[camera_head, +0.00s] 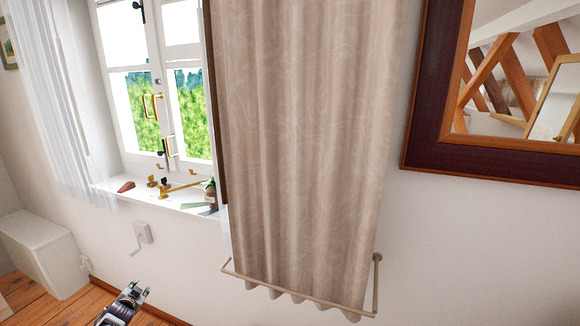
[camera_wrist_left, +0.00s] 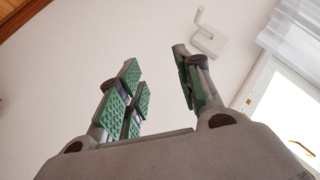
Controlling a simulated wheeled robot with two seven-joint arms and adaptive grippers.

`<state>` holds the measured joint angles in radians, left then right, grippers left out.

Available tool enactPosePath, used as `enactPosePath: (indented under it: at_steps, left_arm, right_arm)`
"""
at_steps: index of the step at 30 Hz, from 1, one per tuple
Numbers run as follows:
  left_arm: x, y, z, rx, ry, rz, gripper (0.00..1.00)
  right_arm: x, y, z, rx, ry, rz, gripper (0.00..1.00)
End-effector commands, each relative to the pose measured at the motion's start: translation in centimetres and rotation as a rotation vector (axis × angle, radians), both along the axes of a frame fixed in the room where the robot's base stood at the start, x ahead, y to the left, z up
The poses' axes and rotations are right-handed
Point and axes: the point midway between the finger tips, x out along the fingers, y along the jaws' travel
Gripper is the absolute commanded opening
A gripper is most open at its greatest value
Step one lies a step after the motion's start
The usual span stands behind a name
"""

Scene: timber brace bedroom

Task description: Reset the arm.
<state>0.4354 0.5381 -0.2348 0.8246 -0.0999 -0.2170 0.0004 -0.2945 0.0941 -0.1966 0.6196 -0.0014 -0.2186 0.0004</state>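My left gripper (camera_head: 138,291) shows at the bottom left of the head view, in front of the white wall below the window. In the left wrist view my left gripper (camera_wrist_left: 158,72) has its green-padded fingers spread apart, with nothing between them. My right arm and right gripper are in neither view.
A crank handle on a wall plate (camera_head: 142,233) sits below the window; it also shows in the left wrist view (camera_wrist_left: 208,38). The sill (camera_head: 110,187) holds a bottle (camera_head: 210,193) and small items. A beige curtain (camera_head: 300,140) hangs by a rail (camera_head: 300,293). A white box (camera_head: 45,250) stands left.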

Motion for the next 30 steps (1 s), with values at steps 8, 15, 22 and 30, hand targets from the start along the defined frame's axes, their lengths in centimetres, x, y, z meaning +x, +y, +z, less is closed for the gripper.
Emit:
enactPosePath:
  at_steps: [8,15,22,30]
  left_arm:
    - [-6.4,-3.6,-11.1,-0.121,0.133,0.04,0.35]
    - [-12.9,-7.2,-19.4,-0.202,0.245,0.067,0.35]
    - [-20.0,-11.2,-26.4,-0.261,0.354,0.084,0.35]
    - [-29.1,-16.3,-33.2,-0.322,0.48,0.096,0.35]
  right_arm:
    - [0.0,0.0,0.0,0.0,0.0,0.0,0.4]
    - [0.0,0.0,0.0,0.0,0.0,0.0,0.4]
    - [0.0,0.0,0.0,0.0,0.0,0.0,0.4]
    - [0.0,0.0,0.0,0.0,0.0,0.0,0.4]
